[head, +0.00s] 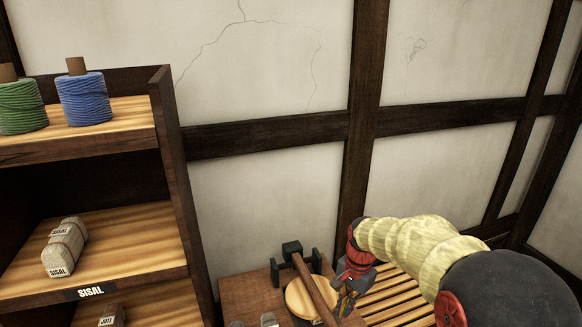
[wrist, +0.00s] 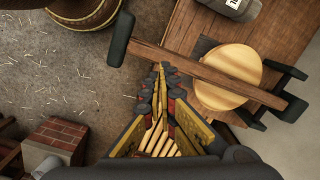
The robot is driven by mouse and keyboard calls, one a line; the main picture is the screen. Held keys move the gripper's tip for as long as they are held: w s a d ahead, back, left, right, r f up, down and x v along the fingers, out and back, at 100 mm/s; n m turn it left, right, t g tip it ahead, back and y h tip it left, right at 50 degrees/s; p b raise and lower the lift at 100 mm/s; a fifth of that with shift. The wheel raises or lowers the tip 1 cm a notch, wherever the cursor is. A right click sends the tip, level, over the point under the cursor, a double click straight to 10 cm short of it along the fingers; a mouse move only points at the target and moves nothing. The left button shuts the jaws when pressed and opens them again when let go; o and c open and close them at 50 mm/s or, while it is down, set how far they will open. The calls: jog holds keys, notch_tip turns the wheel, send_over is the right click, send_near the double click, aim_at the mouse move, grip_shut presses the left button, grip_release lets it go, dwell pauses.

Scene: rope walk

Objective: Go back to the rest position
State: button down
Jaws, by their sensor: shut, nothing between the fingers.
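My gripper (head: 343,301) reaches in from the right of the head view and points down near the right side of a wooden table. In the wrist view my gripper (wrist: 160,75) has its fingertips together with nothing between them. The fingertips are close to a wooden bar (wrist: 205,73) and appear to be over its edge; I cannot tell the height between them. The bar lies across a round pale wooden disc (wrist: 228,77), which also shows in the head view (head: 299,299).
A shelf (head: 168,180) stands at the left with a green spool (head: 22,107), a blue spool (head: 83,98) and a SISAL bundle (head: 65,247). A slatted wooden surface (head: 395,297) lies right of the table (head: 238,290). A barrel (wrist: 85,12) and bricks (wrist: 58,138) stand on the floor.

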jog(key=s+d+r+n+t+p, duration=0.1)
jog(key=s+r+n+t, duration=0.2)
jog(key=s+r, duration=0.7)
jog(key=s+d+r+n+t+p, duration=0.1)
jog(key=s+r+n+t, duration=0.1)
jog(key=s+r+n, duration=0.4)
jog(key=s+r, duration=0.4)
jog(key=s, duration=0.5)
jog(key=shift+s+d+r+n+t+h, duration=0.25)
jog(key=shift+s+d+n+t+h, duration=0.05)
jog(key=shift+s+t+h, duration=0.1)
jog(key=c, duration=2.5)
grip_release()
jog(key=shift+w, duration=0.1)
jog(key=shift+c, duration=0.2)
